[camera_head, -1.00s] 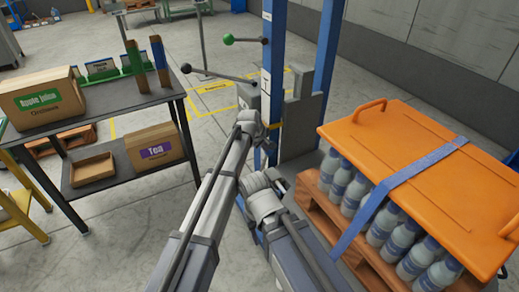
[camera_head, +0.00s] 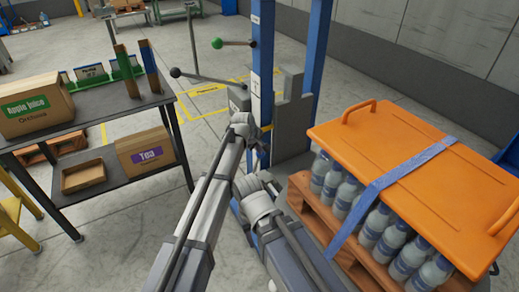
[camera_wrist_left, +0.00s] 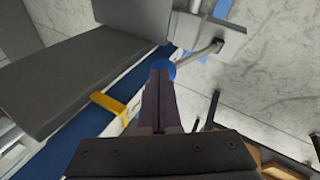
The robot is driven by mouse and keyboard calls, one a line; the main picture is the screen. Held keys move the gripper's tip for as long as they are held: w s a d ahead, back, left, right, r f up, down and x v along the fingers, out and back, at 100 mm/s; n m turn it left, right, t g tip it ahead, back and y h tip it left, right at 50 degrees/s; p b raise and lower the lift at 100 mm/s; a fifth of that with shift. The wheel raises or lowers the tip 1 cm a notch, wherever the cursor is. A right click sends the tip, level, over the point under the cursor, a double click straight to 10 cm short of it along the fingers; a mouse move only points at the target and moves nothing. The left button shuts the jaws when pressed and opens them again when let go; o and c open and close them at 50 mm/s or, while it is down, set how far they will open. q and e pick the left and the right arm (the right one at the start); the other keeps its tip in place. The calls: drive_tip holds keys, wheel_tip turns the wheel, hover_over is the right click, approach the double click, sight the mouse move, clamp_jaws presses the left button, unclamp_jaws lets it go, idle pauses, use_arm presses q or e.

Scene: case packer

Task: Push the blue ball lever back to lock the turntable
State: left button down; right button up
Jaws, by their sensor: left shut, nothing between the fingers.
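The blue ball (camera_wrist_left: 162,69) sits at the end of a grey lever rod (camera_wrist_left: 197,54) in the left wrist view. The rod runs from the ball up and right to a grey block. My left gripper (camera_wrist_left: 160,82) is shut and empty, its fingertips right at the ball and covering its lower part. I cannot tell whether they touch it. In the head view my left arm reaches to the blue post, and the blue ball and the fingertips are hidden there. My right gripper is not in view.
A blue post (camera_head: 262,60) carries a green ball lever (camera_head: 217,43) and a black ball lever (camera_head: 175,72). A yellow clip (camera_wrist_left: 108,104) sits left of my fingers. A strapped orange cover (camera_head: 420,190) over bottles stands at right, a shelf with boxes (camera_head: 145,150) at left.

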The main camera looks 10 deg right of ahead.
use_arm(q)
drive_tip(key=d+p+v, duration=0.1)
drive_tip(key=p+v, duration=1)
drive_tip(key=v, duration=0.1)
drive_tip(key=shift+r, duration=0.65)
drive_tip(key=s+a+f+m+g+y, duration=0.15)
drive_tip(key=s+a+m, duration=0.25)
drive_tip(key=s+a, duration=0.9)
drive_tip(key=s+a+f+m+g+y, duration=0.15)
drive_tip(key=s+a+m, duration=0.25)
drive_tip(key=s+a, duration=0.85)
drive_tip(key=s+d+r+m+g+y+p, duration=0.1)
drive_tip(key=s+d+r+p, duration=0.1)
drive_tip(key=d, duration=0.3)
drive_tip(key=s+d+r+m+g+p, duration=0.1)
drive_tip(key=s+d+r+m+p, duration=0.1)
drive_tip(key=s+d, duration=0.2)
drive_tip(key=shift+d+r+m+y, duration=0.3)
drive_tip(key=shift+d+y, duration=0.1)
drive_tip(key=shift+d, duration=0.65)
